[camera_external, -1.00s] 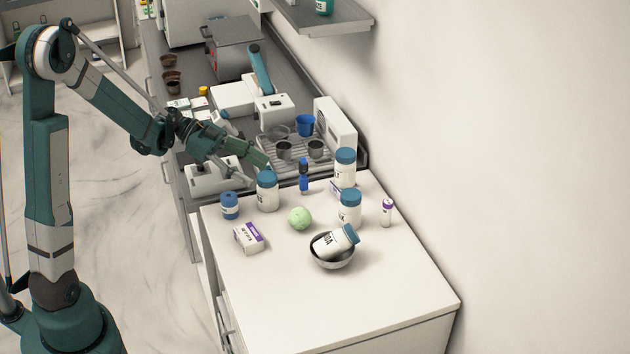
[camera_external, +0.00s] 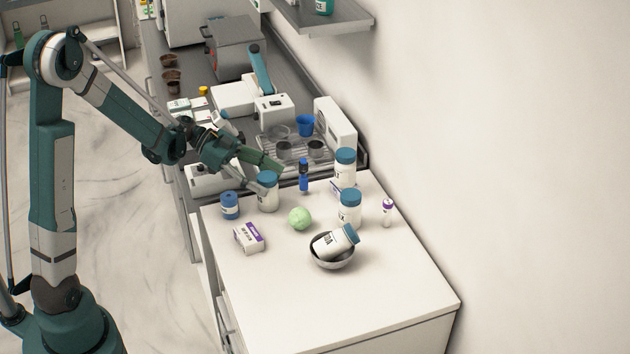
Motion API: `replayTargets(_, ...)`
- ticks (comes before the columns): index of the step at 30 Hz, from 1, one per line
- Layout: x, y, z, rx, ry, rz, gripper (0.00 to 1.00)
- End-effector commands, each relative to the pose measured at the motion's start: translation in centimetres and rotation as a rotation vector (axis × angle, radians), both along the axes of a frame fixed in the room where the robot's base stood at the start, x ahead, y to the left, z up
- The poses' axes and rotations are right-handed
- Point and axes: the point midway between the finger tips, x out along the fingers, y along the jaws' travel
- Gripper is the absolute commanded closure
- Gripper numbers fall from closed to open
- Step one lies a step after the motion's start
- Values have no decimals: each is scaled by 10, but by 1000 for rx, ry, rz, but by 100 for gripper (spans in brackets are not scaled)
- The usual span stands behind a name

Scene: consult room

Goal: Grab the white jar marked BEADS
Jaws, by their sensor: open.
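Several white jars with blue lids show in the external view; no label on them clearly reads BEADS. One jar (camera_external: 268,201) stands upright at the back left of the white counter. My gripper (camera_external: 271,178) is open at this jar, with one finger behind its lid and the other at its left front side. I cannot tell whether the fingers touch it. Two more jars stand upright to the right, one at the back (camera_external: 345,172) and one nearer (camera_external: 349,209). A fourth jar (camera_external: 330,243) lies tilted in a metal bowl (camera_external: 333,264), its dark lettering partly readable.
A green ball (camera_external: 300,218), a blue-capped bottle (camera_external: 304,177), a blue container (camera_external: 230,205), a white-purple box (camera_external: 249,238) and a purple-capped vial (camera_external: 387,212) stand around the jars. The front of the counter (camera_external: 350,310) is clear. A rack with cups is behind.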

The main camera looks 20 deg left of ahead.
Motion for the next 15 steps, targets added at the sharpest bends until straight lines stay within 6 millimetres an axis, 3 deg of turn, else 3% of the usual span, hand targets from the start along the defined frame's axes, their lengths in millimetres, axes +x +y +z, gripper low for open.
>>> replayTargets(11, 0, 0, 0, 0, 0, 0, 44)
replayTargets(15, 0, 0, 0, 0, 0, 0, 62)
